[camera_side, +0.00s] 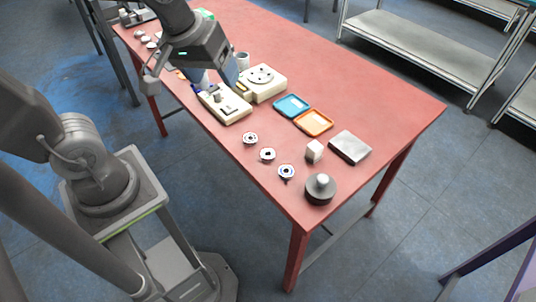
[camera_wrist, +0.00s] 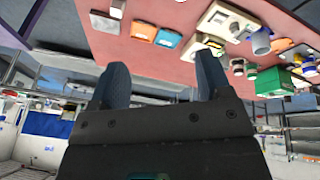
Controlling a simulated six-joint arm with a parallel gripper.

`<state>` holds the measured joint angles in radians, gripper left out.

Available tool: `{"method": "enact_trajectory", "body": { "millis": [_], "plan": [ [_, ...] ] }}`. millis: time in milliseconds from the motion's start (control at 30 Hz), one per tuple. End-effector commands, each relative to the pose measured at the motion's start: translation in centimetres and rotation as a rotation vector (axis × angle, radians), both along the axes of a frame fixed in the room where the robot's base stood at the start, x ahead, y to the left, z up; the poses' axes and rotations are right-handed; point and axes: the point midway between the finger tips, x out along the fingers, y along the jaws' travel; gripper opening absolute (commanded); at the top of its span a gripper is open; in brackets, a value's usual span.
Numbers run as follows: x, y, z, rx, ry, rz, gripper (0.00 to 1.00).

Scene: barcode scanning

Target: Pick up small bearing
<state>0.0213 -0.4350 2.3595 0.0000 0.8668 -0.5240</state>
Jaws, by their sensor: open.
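Three round bearings with dark centres sit in a row on the red table's near side in the side view: one bearing (camera_side: 250,138), a second (camera_side: 267,154) and a third (camera_side: 286,171). I cannot tell which is the small one. Several small pale round pieces (camera_side: 146,40) lie at the table's far left end. My gripper (camera_side: 214,82) is over the cream fixtures, left of and apart from the bearings. In the wrist view my gripper (camera_wrist: 162,82) shows two blue-grey fingers spread wide with nothing between them. No bearing is clearly identifiable there.
Two cream fixtures (camera_side: 225,104) (camera_side: 262,80) stand below and beside my gripper. A blue tray (camera_side: 292,105), an orange tray (camera_side: 313,122), a white block (camera_side: 314,150), a grey plate (camera_side: 350,147) and a dark round weight (camera_side: 320,190) stand rightward. The red table's (camera_side: 390,105) right end is clear.

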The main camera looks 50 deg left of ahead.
Motion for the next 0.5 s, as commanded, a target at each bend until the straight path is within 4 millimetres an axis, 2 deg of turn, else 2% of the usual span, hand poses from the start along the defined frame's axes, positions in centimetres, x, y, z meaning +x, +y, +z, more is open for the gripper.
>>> {"method": "enact_trajectory", "body": {
  "millis": [100,300,500],
  "plan": [
    [3.3,-0.5,-2.3,-0.085,0.094,0.265,0.71],
    [8.1,-1.4,-7.4,-0.179,0.218,0.738,0.71],
    [10.8,-2.1,-12.3,-0.208,0.290,1.098,0.71]
  ]
}}
